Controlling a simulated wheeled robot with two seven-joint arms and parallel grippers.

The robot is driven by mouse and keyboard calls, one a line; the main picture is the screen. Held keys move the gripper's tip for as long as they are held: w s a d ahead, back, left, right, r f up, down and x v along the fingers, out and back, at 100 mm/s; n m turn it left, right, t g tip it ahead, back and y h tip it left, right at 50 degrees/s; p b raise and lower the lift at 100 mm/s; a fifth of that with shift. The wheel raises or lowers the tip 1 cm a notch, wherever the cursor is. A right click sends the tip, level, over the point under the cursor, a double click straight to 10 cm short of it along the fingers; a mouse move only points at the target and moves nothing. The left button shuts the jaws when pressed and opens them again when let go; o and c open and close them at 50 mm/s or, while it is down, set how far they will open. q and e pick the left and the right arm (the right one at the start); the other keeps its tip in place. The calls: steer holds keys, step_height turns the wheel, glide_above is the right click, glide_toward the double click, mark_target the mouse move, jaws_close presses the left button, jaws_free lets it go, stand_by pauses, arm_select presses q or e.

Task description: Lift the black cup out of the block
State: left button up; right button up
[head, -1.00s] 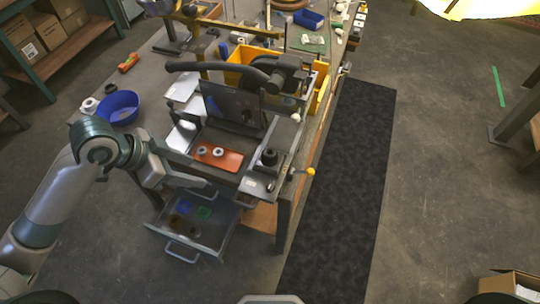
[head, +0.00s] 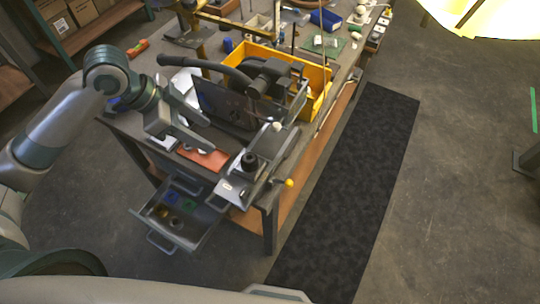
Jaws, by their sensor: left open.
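The black cup (head: 249,162) stands upright in a grey block (head: 229,190) at the near right corner of the workbench. Its upper part shows; its lower part is hidden in the block. My left gripper (head: 208,134) is open and empty. It is above the bench, to the left of the cup and apart from it, over the red mat (head: 212,162). My right gripper is not in view.
An open drawer (head: 163,238) with small coloured parts juts from the bench below the mat. A dark panel and a black curved arm (head: 222,70) stand behind. A yellow bin (head: 318,75) is further back. A yellow knob (head: 289,183) sticks out right of the block.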

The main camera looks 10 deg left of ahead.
arm_select(q)
steer(key=shift+w+d, duration=0.2)
steer(key=shift+d, duration=0.1)
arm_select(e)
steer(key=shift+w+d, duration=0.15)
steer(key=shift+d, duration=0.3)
arm_select(q)
steer(key=shift+s+a, duration=0.1)
steer(key=shift+a, duration=0.05)
steer(key=p+x, duration=0.4)
steer(key=x, duration=0.7)
steer(key=shift+d, duration=0.25)
steer(key=shift+d+f, duration=0.15)
steer(key=shift+f, duration=0.35)
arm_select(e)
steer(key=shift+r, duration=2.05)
